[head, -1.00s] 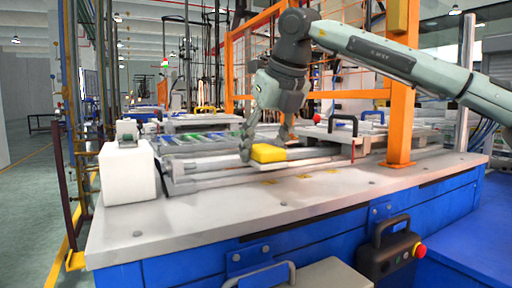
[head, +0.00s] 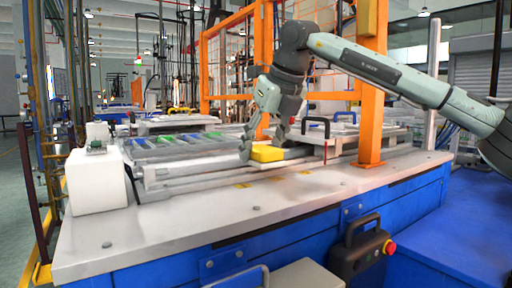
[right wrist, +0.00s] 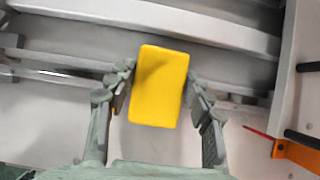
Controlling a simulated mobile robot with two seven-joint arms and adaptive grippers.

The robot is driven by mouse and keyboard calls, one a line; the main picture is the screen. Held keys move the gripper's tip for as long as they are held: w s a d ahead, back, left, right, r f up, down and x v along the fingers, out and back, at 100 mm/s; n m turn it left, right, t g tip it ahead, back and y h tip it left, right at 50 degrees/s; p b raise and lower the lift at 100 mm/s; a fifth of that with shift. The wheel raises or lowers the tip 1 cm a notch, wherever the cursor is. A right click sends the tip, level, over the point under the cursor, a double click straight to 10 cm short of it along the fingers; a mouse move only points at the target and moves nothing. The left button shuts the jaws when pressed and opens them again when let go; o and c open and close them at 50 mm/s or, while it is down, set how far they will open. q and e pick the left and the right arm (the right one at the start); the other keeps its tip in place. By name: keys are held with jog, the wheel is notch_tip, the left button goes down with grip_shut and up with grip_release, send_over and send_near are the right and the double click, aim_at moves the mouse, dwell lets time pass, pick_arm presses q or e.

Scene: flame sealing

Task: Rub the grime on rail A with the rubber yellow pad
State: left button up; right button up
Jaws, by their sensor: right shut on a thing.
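The yellow pad (head: 267,153) is held between the fingers of my right gripper (head: 264,147), low over the long grey rails (head: 205,172) on the bench. In the right wrist view the pad (right wrist: 158,88) sits between both fingertips of the gripper (right wrist: 160,82), with rails (right wrist: 60,58) passing behind it. I cannot tell whether the pad touches a rail. No label shows which rail is A. A dark streak shows on a rail at the left of the wrist view; I cannot tell if it is grime. My left gripper is out of view.
A white block (head: 97,182) stands at the bench's left end. An orange post (head: 372,125) rises right of the gripper, beside a plate with dark handles (head: 317,121). A black box with a red button (head: 362,252) is at the front. The bench's front strip is clear.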

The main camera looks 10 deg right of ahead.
aim_at(202, 173)
jog(key=shift+w+d+p, duration=0.25)
jog(key=shift+w+d, duration=0.05)
jog(key=shift+d, duration=0.4)
jog(key=shift+w+d+p, duration=0.2)
jog(key=shift+w+d, duration=0.05)
jog(key=shift+d, duration=0.4)
jog(key=shift+s+a, duration=0.15)
jog(key=shift+a, duration=0.25)
jog(key=shift+s+a+f+b, duration=0.1)
jog(key=shift+s+a+b, duration=0.3)
jog(key=shift+a, duration=0.85)
jog(key=shift+s+a+r+b, duration=0.15)
jog(key=shift+s+a, duration=0.5)
jog(key=shift+a, duration=0.55)
jog(key=shift+s+a+f+b, duration=0.2)
jog(key=shift+s+a, duration=0.3)
jog(key=shift+a, duration=0.75)
jog(key=shift+s+a+b, duration=0.1)
jog(key=shift+s+a, duration=0.35)
jog(key=shift+a, duration=0.65)
jog(key=shift+s+a+b, duration=0.1)
jog(key=shift+s+a, duration=0.4)
jog(key=shift+a, duration=0.65)
jog(key=shift+s+a+b, duration=0.1)
jog(key=shift+s+a, duration=0.35)
jog(key=shift+a, duration=0.65)
jog(key=shift+r+p, duration=2.2)
jog(key=shift+r, duration=1)
